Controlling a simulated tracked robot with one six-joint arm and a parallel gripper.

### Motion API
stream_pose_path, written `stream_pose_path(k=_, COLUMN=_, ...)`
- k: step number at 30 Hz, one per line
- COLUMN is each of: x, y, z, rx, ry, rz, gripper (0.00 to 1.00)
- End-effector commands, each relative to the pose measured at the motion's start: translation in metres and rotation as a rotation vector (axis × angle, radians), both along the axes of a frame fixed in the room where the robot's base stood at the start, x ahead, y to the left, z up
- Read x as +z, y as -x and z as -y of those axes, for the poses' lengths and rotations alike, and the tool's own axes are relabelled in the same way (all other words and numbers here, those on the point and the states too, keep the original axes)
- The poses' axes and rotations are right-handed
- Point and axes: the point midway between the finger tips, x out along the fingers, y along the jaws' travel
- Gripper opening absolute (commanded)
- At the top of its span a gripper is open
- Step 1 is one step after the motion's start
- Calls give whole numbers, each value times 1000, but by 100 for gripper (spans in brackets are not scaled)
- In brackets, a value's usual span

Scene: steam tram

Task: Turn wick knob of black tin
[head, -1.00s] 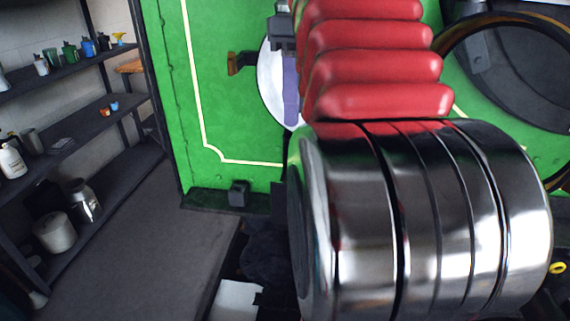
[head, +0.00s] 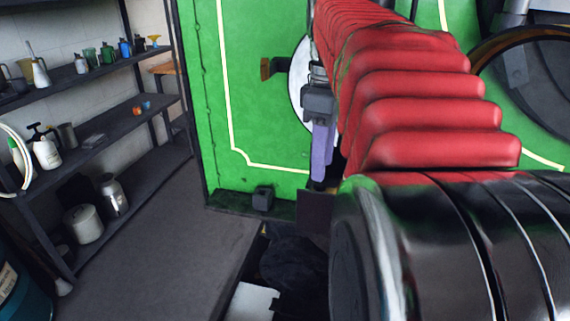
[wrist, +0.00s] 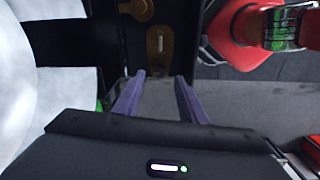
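I cannot pick out a black tin or its wick knob with certainty in either view. My gripper (wrist: 159,97) has two purple fingers, which are apart with nothing between them in the wrist view. Beyond the fingertips is a dark upright panel with a brass-coloured fitting (wrist: 159,48) on it; I cannot tell what it belongs to. In the head view my gripper (head: 322,152) shows only as a purple finger in front of the green panel (head: 262,110), partly hidden by my red-sleeved arm. A small dark box (head: 263,198) sits at the panel's foot.
Dark shelves (head: 85,145) at the left hold several cans, bottles and jars. The grey floor (head: 165,255) between shelves and green panel is clear. A brown bracket (head: 268,68) sticks out from the panel. In the wrist view a red object (wrist: 240,25) lies at upper right.

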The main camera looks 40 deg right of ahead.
Motion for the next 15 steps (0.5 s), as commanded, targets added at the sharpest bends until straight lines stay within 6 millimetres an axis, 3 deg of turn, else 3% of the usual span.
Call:
stream_pose_path(k=7, x=-31, y=0, z=0, rx=0, ry=0, rz=-1, gripper=38)
stream_pose_path(k=15, x=-40, y=0, z=0, rx=0, ry=1, rz=1, gripper=38)
